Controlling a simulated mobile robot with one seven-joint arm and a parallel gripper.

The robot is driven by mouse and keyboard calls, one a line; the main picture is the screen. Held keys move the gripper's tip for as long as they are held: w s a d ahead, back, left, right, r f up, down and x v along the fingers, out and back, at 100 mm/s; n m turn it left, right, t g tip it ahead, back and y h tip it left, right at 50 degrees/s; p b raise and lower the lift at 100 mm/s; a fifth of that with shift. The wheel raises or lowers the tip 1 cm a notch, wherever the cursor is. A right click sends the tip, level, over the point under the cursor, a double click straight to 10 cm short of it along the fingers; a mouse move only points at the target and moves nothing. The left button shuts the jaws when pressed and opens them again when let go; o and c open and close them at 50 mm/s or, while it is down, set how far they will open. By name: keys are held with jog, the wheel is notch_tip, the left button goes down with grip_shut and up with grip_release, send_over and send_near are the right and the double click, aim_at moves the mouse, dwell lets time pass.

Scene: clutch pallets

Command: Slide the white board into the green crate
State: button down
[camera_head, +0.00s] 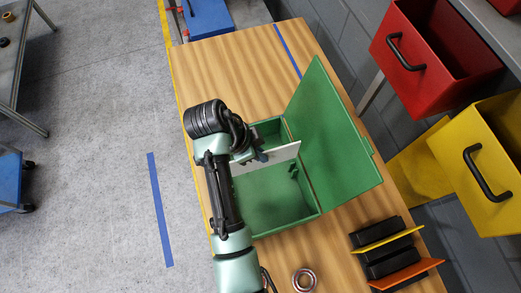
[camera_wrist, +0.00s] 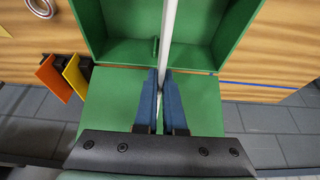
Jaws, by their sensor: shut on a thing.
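The green crate (camera_head: 285,228) stands on the wooden table with its lid (camera_head: 331,140) swung open to the right. The white board (camera_head: 275,156) stands on edge across the crate's opening, between a larger and a smaller part of the inside. In the wrist view, the blue fingertips (camera_wrist: 161,88) pinch the thin board (camera_wrist: 168,35) from both sides. A small green rib on the crate's wall (camera_wrist: 154,48) shows just left of the board. My arm hides the board's other end; its depth is unclear.
Black blocks with yellow and orange plates (camera_head: 388,235) and a metal ring (camera_head: 304,280) lie on the table near the crate. Red (camera_head: 425,45) and yellow (camera_head: 480,150) bins hang at the right. The table's far end is mostly clear, with a blue strip (camera_head: 287,50).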

aim_at(262, 167)
jog(key=shift+f+b, duration=3.8)
jog(key=shift+f, duration=0.35)
notch_tip(262, 167, down, 7)
jog(key=b, duration=0.5)
jog(key=shift+f, duration=0.2)
jog(key=c, duration=0.9)
grip_release()
jog(key=p+v, duration=0.1)
jog(key=v, duration=1)
jog(key=shift+d+r+p, duration=0.1)
jog(key=shift+r+p, duration=0.15)
jog(key=shift+p, duration=0.1)
jog(key=shift+p+v, duration=0.8)
jog(key=shift+p, duration=0.1)
jog(key=shift+f, duration=0.1)
